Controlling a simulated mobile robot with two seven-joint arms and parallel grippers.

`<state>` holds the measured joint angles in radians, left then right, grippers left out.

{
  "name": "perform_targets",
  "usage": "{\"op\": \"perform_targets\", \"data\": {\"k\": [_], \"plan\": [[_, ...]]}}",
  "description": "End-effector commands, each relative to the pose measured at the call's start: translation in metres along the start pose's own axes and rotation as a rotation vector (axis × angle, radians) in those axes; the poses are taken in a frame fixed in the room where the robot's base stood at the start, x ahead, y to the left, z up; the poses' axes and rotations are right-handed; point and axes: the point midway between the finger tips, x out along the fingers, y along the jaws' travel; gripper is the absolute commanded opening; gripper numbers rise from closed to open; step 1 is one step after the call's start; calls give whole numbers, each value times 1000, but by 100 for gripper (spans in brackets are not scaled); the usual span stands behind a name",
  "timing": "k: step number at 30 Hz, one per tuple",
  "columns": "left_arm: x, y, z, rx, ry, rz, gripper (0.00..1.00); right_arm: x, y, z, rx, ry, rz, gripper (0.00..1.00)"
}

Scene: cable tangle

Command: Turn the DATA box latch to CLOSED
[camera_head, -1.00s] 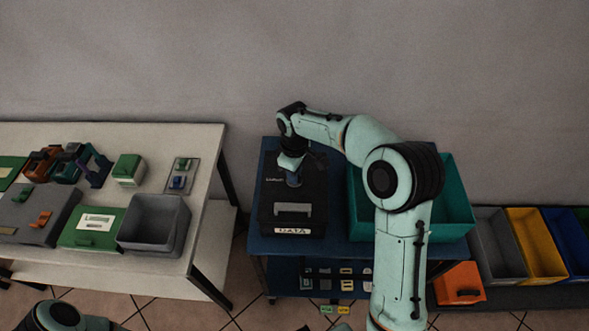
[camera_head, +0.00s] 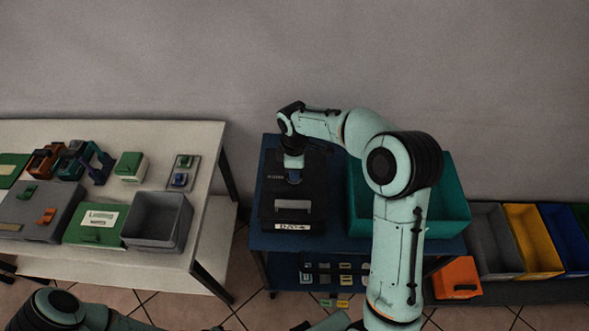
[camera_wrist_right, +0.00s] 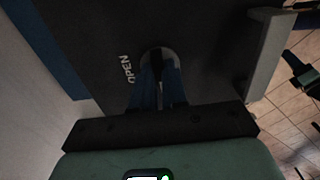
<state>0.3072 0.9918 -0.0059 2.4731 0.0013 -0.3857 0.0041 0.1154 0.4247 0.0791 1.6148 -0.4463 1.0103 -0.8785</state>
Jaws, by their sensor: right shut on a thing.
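The black DATA box (camera_head: 293,203) lies on the blue cart, with a grey handle (camera_head: 292,207) and a white DATA label (camera_head: 292,226) at its front. My right gripper (camera_head: 294,178) points down onto the box's top. In the right wrist view, my right gripper's blue fingers (camera_wrist_right: 158,88) are shut on the latch (camera_wrist_right: 158,55), which sits at a round grey disc. The word OPEN (camera_wrist_right: 127,68) shows beside it. The fingers hide most of the latch, so its exact angle is unclear. My left arm shows at the bottom left; its gripper is out of view.
A teal bin (camera_head: 445,205) stands right of the box, close to my right arm. Small labelled items lie on the cart's lower shelf. The white table (camera_head: 190,135) at left holds several boxes and a grey bin (camera_head: 157,222).

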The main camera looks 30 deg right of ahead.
Motion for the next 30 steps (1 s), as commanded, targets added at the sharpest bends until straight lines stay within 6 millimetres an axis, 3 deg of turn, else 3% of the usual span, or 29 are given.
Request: {"op": "perform_targets", "data": {"k": [7,9,10,22,26,30], "plan": [[0,0,0,0,0,0,49,0,0,0,-4,0,2,0],[0,0,0,0,0,0,49,0,0,0,-4,0,2,29],[0,0,0,0,0,0,49,0,0,0,-4,0,2,38],[-1,0,-1,0,1,0,49,-8,1,0,-1,1,3,38],[-3,2,-2,1,3,1,49,-28,1,-1,-2,3,6,38],[-8,5,-5,3,7,2,49,-61,1,-1,-1,5,7,38]]}}
